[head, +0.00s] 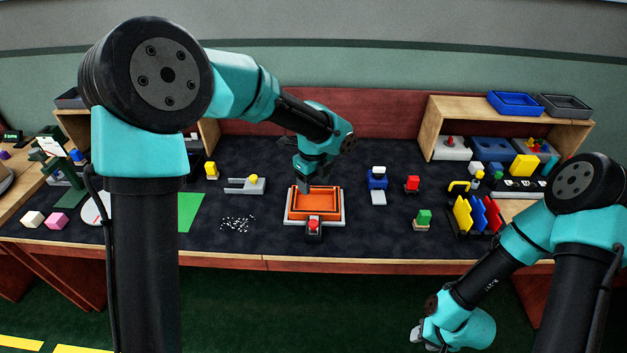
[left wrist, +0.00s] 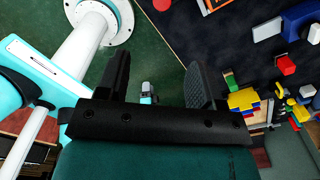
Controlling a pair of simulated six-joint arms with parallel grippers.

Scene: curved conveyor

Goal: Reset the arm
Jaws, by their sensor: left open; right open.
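My left gripper (head: 304,186) hangs over the orange tray (head: 318,215) near the middle of the table, pointing down at its back left part. In the left wrist view its two black fingers (left wrist: 158,84) are spread wide with nothing held between them. The tray sits in a pale frame with a red button block (head: 313,227) at its front. My right arm is folded low at the right. My right gripper (head: 418,338) is below the table's front edge, over the green floor, open and partly cut off by the picture's bottom edge.
Left are a grey fork-shaped fixture (head: 244,186) and a green mat (head: 190,212). A wooden shelf (head: 431,128) stands at back right.

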